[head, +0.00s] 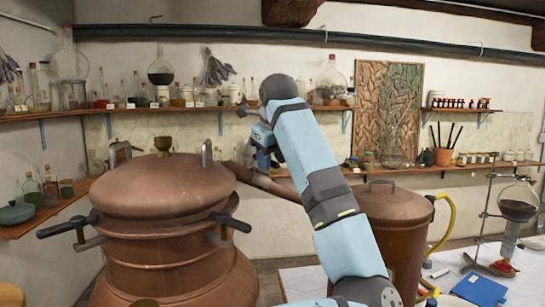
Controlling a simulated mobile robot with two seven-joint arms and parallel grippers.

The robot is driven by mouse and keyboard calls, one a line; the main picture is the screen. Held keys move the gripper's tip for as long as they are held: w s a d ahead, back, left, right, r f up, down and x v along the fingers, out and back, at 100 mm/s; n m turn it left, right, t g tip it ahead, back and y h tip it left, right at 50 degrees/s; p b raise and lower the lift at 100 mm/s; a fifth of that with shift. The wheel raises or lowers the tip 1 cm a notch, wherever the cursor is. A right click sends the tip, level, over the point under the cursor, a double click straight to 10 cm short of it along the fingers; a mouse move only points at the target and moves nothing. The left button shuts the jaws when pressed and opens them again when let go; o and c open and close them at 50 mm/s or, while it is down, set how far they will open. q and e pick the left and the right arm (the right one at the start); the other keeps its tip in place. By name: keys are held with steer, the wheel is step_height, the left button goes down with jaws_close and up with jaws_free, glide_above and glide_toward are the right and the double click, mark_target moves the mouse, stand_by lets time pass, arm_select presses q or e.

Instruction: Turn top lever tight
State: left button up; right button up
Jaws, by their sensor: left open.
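A large copper still (165,235) with a domed lid (165,185) stands at left in the head view. Black-handled levers stick out at its left (66,227) and right (230,221) below the lid rim. Two upright steel handles rise from the lid, a left one (119,152) and a right one (206,152), with a small brass fitting (163,143) between them. I cannot tell which part is the top lever. My left gripper (264,163) is open above and right of the lid, apart from the levers. My right gripper is not in view.
A copper pipe (262,183) runs from the lid towards a smaller copper vessel (393,215) at right, partly behind my arm. Bottle-filled shelves line the wall.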

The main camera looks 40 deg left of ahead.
arm_select(q)
steer(key=shift+c, duration=0.3)
steer(key=c, duration=0.7)
jaws_close()
